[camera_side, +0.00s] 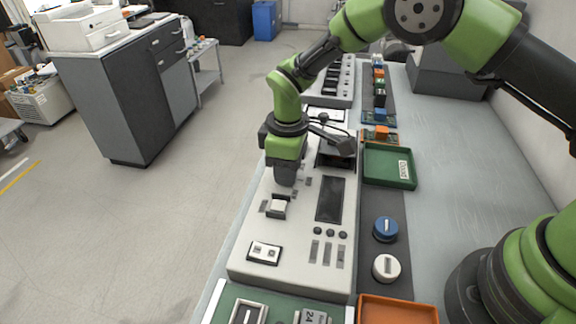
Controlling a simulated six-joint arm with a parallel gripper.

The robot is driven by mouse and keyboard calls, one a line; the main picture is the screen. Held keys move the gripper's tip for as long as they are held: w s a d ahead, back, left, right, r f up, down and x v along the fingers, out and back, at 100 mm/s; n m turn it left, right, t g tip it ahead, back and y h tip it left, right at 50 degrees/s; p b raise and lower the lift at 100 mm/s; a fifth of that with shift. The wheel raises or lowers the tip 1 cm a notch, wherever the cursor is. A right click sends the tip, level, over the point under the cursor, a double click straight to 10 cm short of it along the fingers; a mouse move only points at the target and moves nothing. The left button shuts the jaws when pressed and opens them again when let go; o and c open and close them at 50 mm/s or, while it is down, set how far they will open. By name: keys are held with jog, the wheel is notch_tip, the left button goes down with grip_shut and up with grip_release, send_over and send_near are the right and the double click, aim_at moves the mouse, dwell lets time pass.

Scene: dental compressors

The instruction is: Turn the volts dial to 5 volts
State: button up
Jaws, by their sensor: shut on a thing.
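A light grey instrument panel (255,225) lies along the bench, with a dark display (330,199), a white switch (278,207) and a white socket plate (265,252) on its face. My gripper (285,180) points straight down at the panel's left part, above the white switch in the picture. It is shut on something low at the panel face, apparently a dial. The gripper hides this part, so its pointer and scale cannot be read. No volts label is legible.
A green tray (390,181) lies right of the panel. A blue knob (385,229) and a white knob (386,268) stand below it. An orange tray (398,311) is at the front. Small coloured blocks (381,133) stand farther back.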

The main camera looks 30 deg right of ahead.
dwell(0.4)
jog(key=o, duration=0.9)
jog(key=shift+r, duration=0.1)
notch_tip(320, 180, up, 10)
jog(key=shift+f, duration=0.1)
